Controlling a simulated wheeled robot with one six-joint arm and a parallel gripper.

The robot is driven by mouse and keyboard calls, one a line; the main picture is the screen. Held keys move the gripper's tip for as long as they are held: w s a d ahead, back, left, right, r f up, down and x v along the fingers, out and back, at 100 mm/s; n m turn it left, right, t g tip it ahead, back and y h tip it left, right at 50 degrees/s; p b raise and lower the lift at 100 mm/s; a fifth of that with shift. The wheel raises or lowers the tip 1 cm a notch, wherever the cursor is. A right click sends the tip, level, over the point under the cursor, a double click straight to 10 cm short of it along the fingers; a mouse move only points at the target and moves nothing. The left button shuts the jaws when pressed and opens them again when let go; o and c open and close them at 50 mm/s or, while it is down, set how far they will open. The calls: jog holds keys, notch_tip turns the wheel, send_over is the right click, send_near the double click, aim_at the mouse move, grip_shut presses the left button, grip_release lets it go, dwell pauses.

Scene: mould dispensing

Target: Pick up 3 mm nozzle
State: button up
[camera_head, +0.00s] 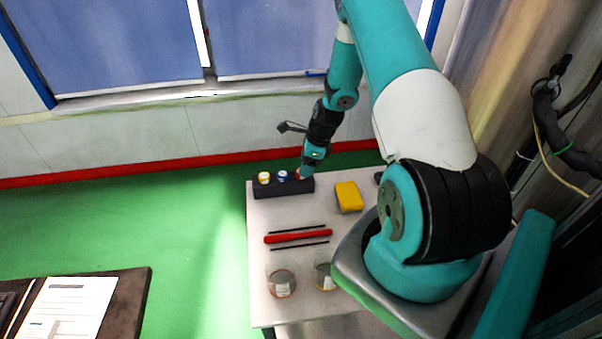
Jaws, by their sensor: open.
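A black nozzle rack (284,189) stands at the far left edge of the white table (259,226). It holds a white-and-yellow nozzle (264,177), a white-and-blue nozzle (283,175) and, at its right end, a red nozzle (298,174). No size marking is readable, so I cannot tell which one is 3 mm. My gripper (302,175) points down at the right end of the rack, right at the red nozzle and partly covering it. It is open. I cannot tell whether its fingers surround or touch that nozzle.
A yellow block (348,196) lies right of the rack. A red tool (298,237) lies between two thin black rods, with two clear cups (281,284) (324,276) in front. A dark desk with papers (66,308) stands at lower left. Green floor separates it from the table.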

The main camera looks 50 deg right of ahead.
aim_at(301, 178)
jog(key=shift+p+x, duration=0.4)
jog(key=shift+x, duration=1.25)
jog(key=shift+w, duration=0.2)
jog(key=c, duration=1)
jog(key=shift+r, duration=0.15)
